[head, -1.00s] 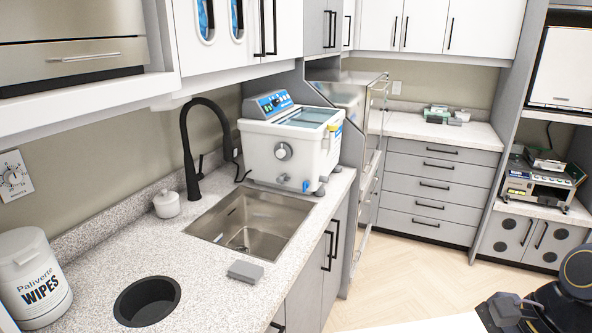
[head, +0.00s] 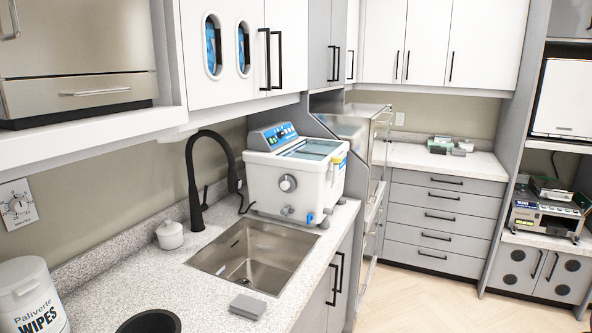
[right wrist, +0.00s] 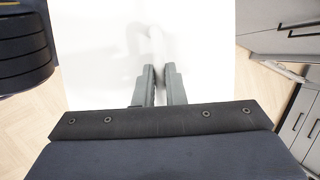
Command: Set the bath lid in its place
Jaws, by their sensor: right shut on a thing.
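The bath (head: 290,185) is a white box with a blue control panel, standing on the counter behind the sink. Its top looks open, with a pale greenish surface inside the rim. In the right wrist view a broad, flat white panel (right wrist: 100,75), which looks like the bath lid, fills the upper middle. My right gripper (right wrist: 160,75) is shut on a pale raised part of it, seemingly its handle; the exact contact is washed out. The panel and my right gripper are outside the head view. My left gripper is in neither view.
The sink (head: 252,255) and black faucet (head: 195,180) lie in front of the bath. A grey block (head: 247,306), white pot (head: 170,235) and wipes tub (head: 32,297) stand on the counter. Wall cabinets (head: 230,50) overhang the bath's back. The floor (head: 430,300) is clear.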

